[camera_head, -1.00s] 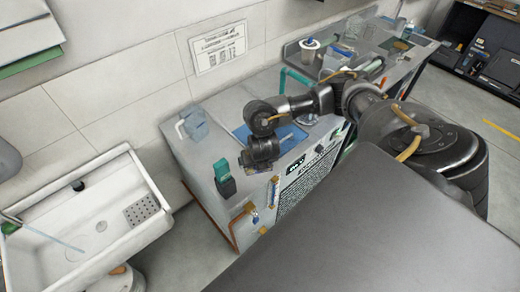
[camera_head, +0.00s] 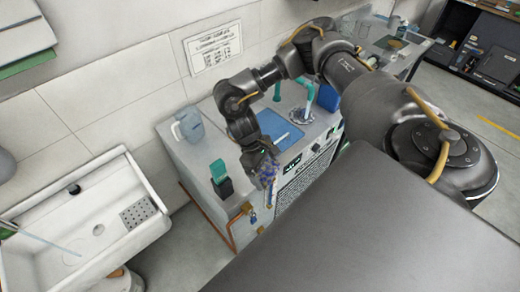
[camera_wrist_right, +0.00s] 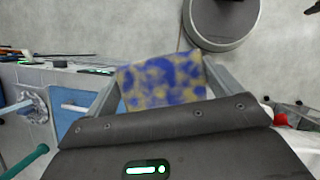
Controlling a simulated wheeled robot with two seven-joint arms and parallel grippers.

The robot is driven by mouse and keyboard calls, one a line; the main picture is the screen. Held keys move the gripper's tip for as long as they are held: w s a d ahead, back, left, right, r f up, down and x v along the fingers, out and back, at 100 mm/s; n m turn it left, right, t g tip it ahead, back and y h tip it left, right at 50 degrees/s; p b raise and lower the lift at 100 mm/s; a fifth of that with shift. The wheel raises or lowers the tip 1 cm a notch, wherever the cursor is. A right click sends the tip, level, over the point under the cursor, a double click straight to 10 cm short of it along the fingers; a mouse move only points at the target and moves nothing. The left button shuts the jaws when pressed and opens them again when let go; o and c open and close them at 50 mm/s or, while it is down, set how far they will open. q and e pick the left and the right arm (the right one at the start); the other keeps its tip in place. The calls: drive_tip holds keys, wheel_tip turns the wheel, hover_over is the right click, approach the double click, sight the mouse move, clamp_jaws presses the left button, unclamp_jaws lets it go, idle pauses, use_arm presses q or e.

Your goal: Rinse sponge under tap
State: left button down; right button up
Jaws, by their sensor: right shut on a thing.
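The sponge (camera_head: 268,172), yellowish and heavily blotched with blue, hangs in my right gripper (camera_head: 262,156) beside the front edge of the grey counter. In the right wrist view the sponge (camera_wrist_right: 163,83) sits between the two fingers of the right gripper (camera_wrist_right: 165,85), which is shut on it. A white sink basin (camera_head: 55,212) stands at the lower left, apart from the gripper. A pale thin streak (camera_head: 42,238) slants over its left part; I cannot tell if it is water. A clear tap is hard to make out there. My left gripper is out of view.
The counter (camera_head: 190,160) carries a translucent jug (camera_head: 190,124), a green-and-black item (camera_head: 220,178), a blue mat (camera_head: 279,132), a teal pipe (camera_head: 310,92) and a blue container (camera_head: 327,97). Copper pipe (camera_head: 215,225) runs along the counter's side. Floor shows between counter and sink.

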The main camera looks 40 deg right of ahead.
drive_tip(key=m, duration=0.1)
drive_tip(key=s+r+m+y, duration=0.1)
drive_tip(key=m, duration=0.1)
drive_tip(key=shift+d, duration=0.35)
drive_tip(key=m, duration=0.1)
drive_tip(key=r+m+y, duration=0.1)
drive_tip(key=shift+s+a+m, duration=0.15)
drive_tip(key=shift+s+m, duration=0.2)
drive_tip(key=shift+m, duration=0.05)
drive_tip(key=a+n+b, duration=0.1)
drive_tip(key=a, duration=0.9)
wheel_tip(320, 180, down, 14)
drive_tip(key=a+n+b, duration=0.1)
drive_tip(key=b, duration=1.2)
drive_tip(key=shift+w+a+r+h, duration=0.15)
drive_tip(key=shift+a+h, duration=0.15)
drive_tip(key=shift+a, duration=0.1)
drive_tip(key=shift+a, duration=0.1)
